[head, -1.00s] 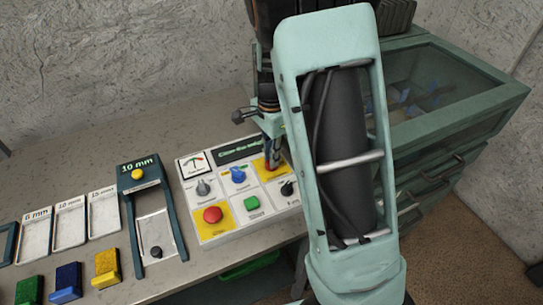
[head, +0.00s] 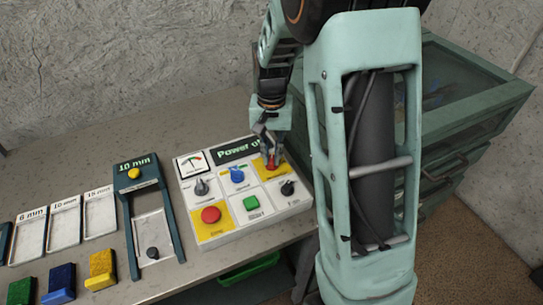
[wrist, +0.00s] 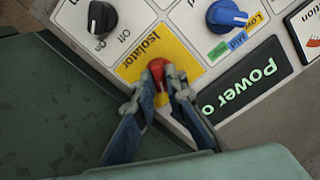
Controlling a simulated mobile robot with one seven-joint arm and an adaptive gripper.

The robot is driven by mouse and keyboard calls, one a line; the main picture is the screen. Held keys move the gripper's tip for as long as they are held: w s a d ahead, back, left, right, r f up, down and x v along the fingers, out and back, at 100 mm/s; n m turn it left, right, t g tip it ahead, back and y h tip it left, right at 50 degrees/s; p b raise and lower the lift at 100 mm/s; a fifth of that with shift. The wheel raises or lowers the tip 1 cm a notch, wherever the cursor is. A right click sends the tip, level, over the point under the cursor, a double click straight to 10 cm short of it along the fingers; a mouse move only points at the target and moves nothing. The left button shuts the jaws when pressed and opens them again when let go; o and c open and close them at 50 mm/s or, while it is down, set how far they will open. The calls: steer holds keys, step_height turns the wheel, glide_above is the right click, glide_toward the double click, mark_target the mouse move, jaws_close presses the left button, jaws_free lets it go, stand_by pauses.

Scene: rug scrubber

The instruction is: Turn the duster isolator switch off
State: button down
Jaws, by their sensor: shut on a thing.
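The red isolator switch (head: 272,168) sits on a yellow label at the back right of the white control panel (head: 227,232). In the wrist view the red knob (wrist: 158,67) shows between my fingertips, beside the word "Isolator". My gripper (head: 268,152) is over it from above, shut on the knob; it also shows in the wrist view (wrist: 164,78). The knob's exact angle is partly hidden by the fingers. The panel's display (head: 238,149) reads "Power o…", its end hidden by my gripper in the head view.
A blue knob (head: 237,175), grey knob (head: 201,187), black knob (head: 287,188), red button (head: 211,215) and green button (head: 251,203) share the panel. Trays and coloured blocks lie left on the bench. A green glass-topped cabinet (head: 470,110) stands at right.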

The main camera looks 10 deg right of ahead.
mark_target(271, 158)
steer(key=n, duration=0.5)
steer(key=shift+n, duration=0.3)
stand_by(0.4)
steer(key=c, duration=2)
jaws_free()
steer(key=shift+o, duration=0.2)
step_height(271, 158, up, 12)
steer(key=shift+w, duration=0.1)
